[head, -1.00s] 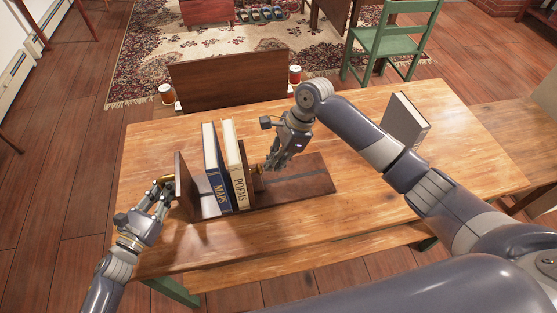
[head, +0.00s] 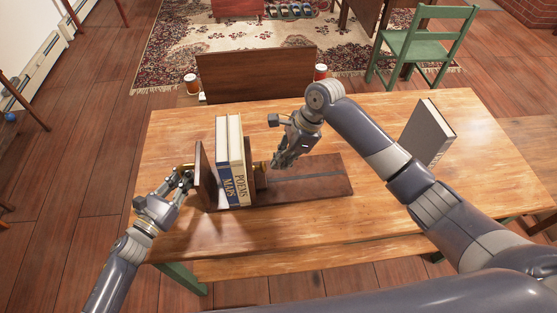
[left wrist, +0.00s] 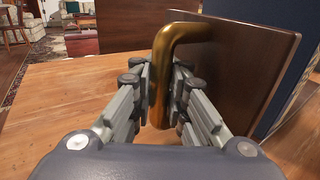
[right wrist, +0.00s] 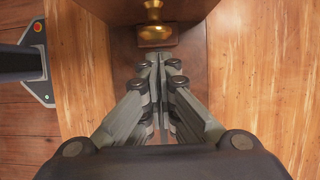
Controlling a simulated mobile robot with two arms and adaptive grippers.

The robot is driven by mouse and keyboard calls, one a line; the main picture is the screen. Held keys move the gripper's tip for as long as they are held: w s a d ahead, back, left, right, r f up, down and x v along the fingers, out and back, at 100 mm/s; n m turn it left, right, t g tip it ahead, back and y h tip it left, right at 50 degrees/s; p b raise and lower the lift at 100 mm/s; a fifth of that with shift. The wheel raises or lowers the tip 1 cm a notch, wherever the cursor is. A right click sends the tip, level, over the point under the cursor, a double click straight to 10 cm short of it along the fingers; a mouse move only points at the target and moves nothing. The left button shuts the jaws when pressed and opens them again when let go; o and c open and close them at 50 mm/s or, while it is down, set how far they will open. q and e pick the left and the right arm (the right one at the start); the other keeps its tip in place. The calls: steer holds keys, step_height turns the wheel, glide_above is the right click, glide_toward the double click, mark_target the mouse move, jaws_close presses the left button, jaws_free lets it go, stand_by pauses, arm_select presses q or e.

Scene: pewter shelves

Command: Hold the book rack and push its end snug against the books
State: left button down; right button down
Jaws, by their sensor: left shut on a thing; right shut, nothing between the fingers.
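The dark wooden book rack (head: 325,180) lies on the table. The blue-spined MAPS book (head: 226,187) and cream POEMS book (head: 240,186) stand upright side by side on it, between its left end panel (head: 203,172) and its sliding end (head: 261,176). My left gripper (head: 184,178) is shut on the brass handle (left wrist: 163,70) on the outside of the left panel. My right gripper (head: 277,164) is shut and empty, its tips close to the sliding end's brass knob (right wrist: 154,30); I cannot tell whether they touch. The sliding end stands close beside POEMS.
A grey book (head: 428,135) stands upright at the table's right, beyond my right forearm. The wooden table (head: 375,205) is clear around the rack. A bench runs along its front edge. A green chair (head: 420,48) stands behind the table.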

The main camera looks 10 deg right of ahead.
arm_select(q)
steer(key=shift+f, duration=0.1)
arm_select(e)
steer(key=d, duration=0.1)
steer(key=d+r, duration=0.1)
steer(key=d, duration=0.1)
steer(key=shift+w+d, duration=0.1)
steer(key=shift+d, duration=0.05)
steer(key=v, duration=0.9)
steer(key=x, duration=1)
steer(key=shift+s+f, duration=0.1)
steer(key=shift+s, duration=0.15)
steer(key=shift+a, duration=1.75)
